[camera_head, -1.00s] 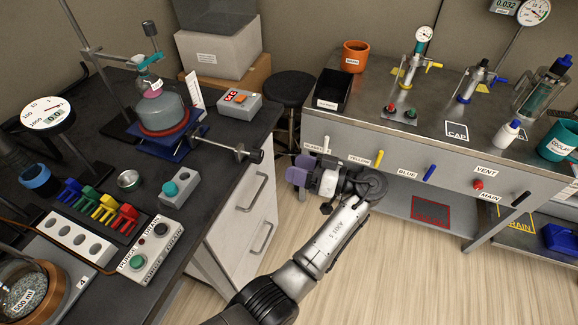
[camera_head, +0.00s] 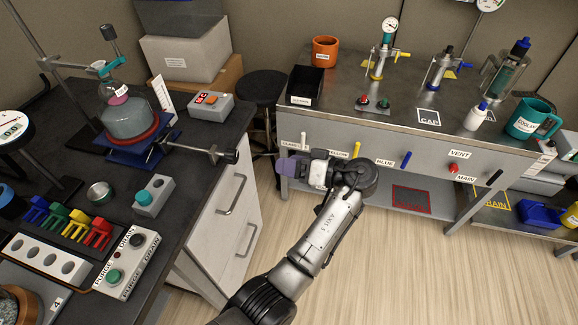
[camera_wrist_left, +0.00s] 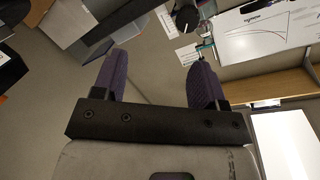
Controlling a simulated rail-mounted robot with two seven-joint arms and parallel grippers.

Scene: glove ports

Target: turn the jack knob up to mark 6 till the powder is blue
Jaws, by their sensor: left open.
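A rod runs right from the jack to a dark jack knob (camera_head: 232,156) past the bench edge. My right gripper is not in view.
A white card (camera_head: 162,92) stands behind the jack, with a grey switch box (camera_head: 207,105) to its right. A black stool (camera_head: 262,88) is behind the gap between the benches. The steel bench (camera_head: 395,130) with coloured valve levers is close behind my left gripper.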

